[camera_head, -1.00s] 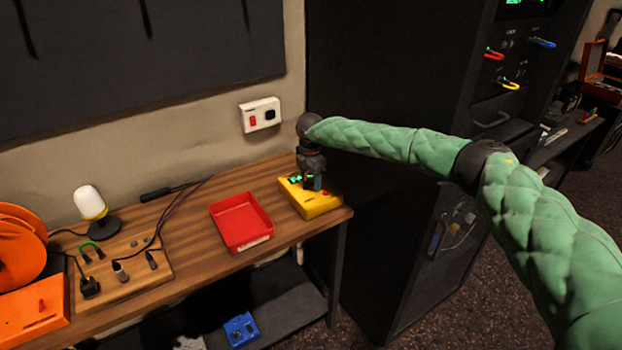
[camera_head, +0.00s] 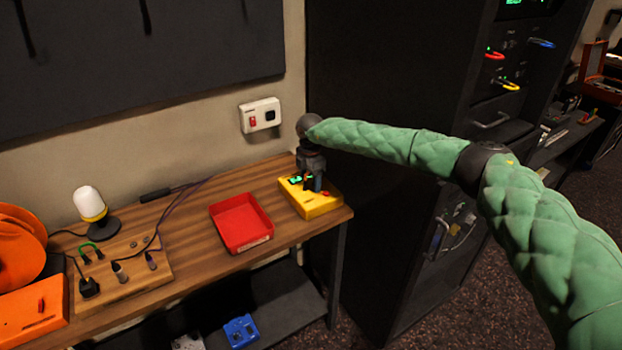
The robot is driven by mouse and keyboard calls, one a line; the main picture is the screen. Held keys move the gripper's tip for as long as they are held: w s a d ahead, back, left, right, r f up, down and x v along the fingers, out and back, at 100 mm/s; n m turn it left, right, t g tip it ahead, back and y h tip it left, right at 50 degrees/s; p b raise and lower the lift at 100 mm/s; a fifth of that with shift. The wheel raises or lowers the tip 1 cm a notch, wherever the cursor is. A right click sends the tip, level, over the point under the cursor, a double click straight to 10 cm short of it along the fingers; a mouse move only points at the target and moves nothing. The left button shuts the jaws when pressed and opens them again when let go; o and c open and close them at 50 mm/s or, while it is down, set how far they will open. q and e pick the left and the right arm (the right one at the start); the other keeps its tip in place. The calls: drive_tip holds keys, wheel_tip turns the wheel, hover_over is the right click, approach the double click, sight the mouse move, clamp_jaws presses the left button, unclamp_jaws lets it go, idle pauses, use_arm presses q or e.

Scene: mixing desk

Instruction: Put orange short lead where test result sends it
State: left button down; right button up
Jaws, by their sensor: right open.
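My right gripper (camera_head: 313,186) points down over the yellow tester box (camera_head: 316,207) at the right end of the wooden bench. Its fingers are open, close to the box's top face, and cover part of it. A green lit display (camera_head: 295,180) shows beside the fingers, too small to read. I cannot make out the orange short lead; it may be hidden by the gripper. An empty red tray (camera_head: 241,222) lies on the bench left of the tester. My left gripper is not in view.
A wooden board with plugs (camera_head: 122,270), a lamp (camera_head: 90,206) and an orange reel (camera_head: 20,245) fill the bench's left. A black rack holds red (camera_head: 494,54), yellow (camera_head: 510,85) and blue (camera_head: 542,43) leads. A blue box (camera_head: 240,330) sits on the lower shelf.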

idle(0.3)
clamp_jaws()
idle(0.5)
drive_tip(key=shift+r, duration=0.15)
drive_tip(key=shift+r, duration=0.7)
drive_tip(key=shift+r, duration=0.1)
drive_tip(key=shift+r+p, duration=0.75)
drive_tip(key=shift+r, duration=1.3)
